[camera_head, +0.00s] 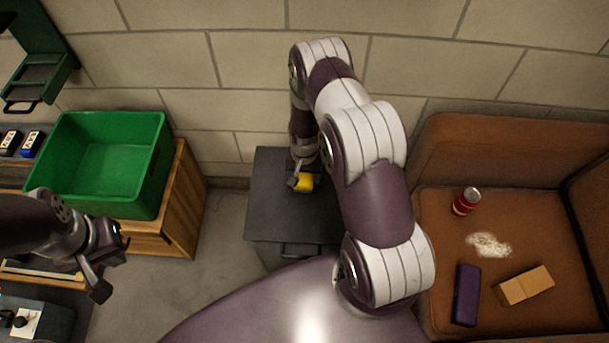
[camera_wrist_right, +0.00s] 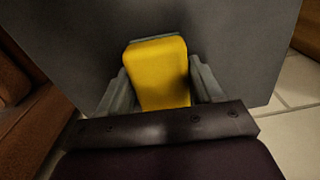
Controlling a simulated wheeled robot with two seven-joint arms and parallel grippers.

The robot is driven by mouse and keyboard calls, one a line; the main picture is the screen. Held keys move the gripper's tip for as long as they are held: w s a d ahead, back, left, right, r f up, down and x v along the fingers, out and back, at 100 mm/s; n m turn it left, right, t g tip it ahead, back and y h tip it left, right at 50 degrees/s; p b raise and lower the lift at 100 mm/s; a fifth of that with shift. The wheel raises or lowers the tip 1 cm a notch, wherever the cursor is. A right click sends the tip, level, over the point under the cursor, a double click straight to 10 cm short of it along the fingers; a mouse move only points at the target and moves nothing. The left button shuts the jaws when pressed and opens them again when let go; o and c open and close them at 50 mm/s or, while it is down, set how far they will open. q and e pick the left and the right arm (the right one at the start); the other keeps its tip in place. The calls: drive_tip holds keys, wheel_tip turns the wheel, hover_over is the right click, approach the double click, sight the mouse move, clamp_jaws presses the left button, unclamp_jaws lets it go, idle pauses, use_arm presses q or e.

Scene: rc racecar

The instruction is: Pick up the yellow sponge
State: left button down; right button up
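The yellow sponge (camera_head: 304,183) is at the top of the dark grey cabinet (camera_head: 265,215) in the head view. In the right wrist view the sponge (camera_wrist_right: 158,75) lies between the two fingers of my right gripper (camera_wrist_right: 160,85), slightly tilted. The fingers flank it closely, and I cannot tell whether both press on it. In the head view my right gripper (camera_head: 300,180) partly covers the sponge. I cannot tell whether the sponge rests on the cabinet. My left gripper (camera_head: 108,268) is far to the left, empty, with its fingers apart.
A green bin (camera_head: 100,118) stands on a wooden stand at the left, apart from the cabinet. A brown couch (camera_head: 540,305) at the right bears a red can (camera_head: 466,201), a purple box (camera_head: 466,294), a tan block (camera_head: 525,286) and pale crumbs. A brick wall is behind.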

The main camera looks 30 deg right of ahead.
sight(304, 174)
wheel_tip(304, 174, up, 5)
drive_tip(key=shift+f+p, duration=0.2)
drive_tip(key=shift+p, duration=0.6)
drive_tip(key=s+d+r+p, duration=0.2)
drive_tip(key=s+d+r, duration=0.3)
drive_tip(key=s, duration=0.5)
drive_tip(key=shift+s+d+r+p, duration=0.2)
drive_tip(key=shift+r+p, duration=0.1)
drive_tip(key=shift+r, duration=0.4)
